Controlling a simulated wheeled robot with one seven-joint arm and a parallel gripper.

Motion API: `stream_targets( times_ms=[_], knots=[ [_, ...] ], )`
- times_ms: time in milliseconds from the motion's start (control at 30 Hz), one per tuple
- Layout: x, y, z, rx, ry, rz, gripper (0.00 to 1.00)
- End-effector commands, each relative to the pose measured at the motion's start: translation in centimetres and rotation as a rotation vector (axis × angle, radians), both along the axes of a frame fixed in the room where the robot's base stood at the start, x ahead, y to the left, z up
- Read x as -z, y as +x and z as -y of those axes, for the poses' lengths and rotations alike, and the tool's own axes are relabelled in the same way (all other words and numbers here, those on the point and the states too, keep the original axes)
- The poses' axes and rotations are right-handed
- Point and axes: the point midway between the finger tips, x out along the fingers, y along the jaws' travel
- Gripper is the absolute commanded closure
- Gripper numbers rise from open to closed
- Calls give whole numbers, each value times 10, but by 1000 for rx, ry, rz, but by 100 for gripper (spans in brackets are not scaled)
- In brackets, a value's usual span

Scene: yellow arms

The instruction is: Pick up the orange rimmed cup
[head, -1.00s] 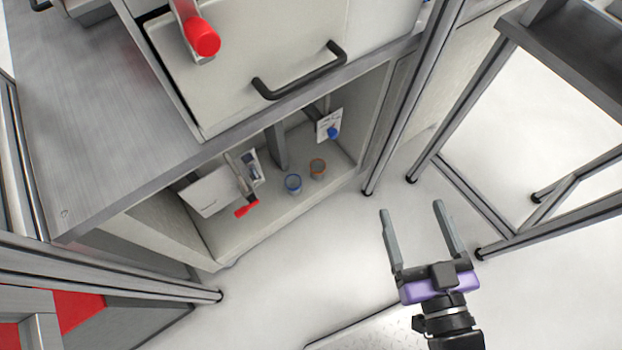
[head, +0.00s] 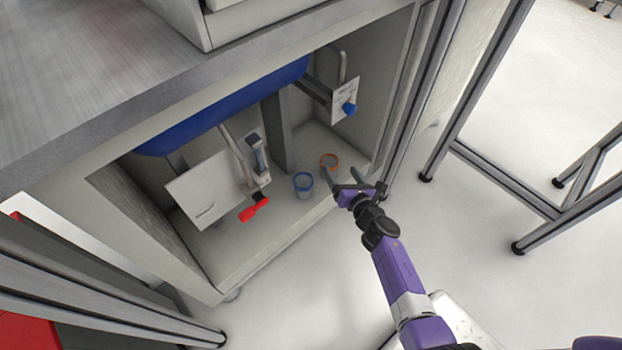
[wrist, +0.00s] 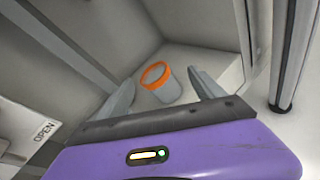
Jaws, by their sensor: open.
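The orange rimmed cup (head: 329,161) stands on the floor of the low cabinet compartment, near its right side. In the wrist view the cup (wrist: 163,84) is a pale grey cup with an orange rim, ahead of my gripper and between the lines of its fingers. My gripper (head: 354,178) is open and empty at the compartment's front opening, close to the cup. Its two grey fingers (wrist: 164,92) also show in the wrist view. In the head view a finger partly covers the cup's lower part. I cannot tell whether the fingertips reach beside it.
A blue rimmed cup (head: 304,184) stands just left of the orange one. A white panel (head: 205,188) and a red-handled item (head: 254,208) are further left. A grey post (head: 277,135) stands behind the cups. A metal upright (head: 410,120) is close on the right.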

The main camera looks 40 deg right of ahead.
Motion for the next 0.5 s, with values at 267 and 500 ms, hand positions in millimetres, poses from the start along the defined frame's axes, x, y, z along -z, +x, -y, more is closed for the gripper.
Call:
stream_targets(
  times_ms=[267, 500],
  knots=[
    [19, -5, -11, -116, -298, -161, 23],
    [26, 13, -4, -120, -315, -165, 23]
  ],
)
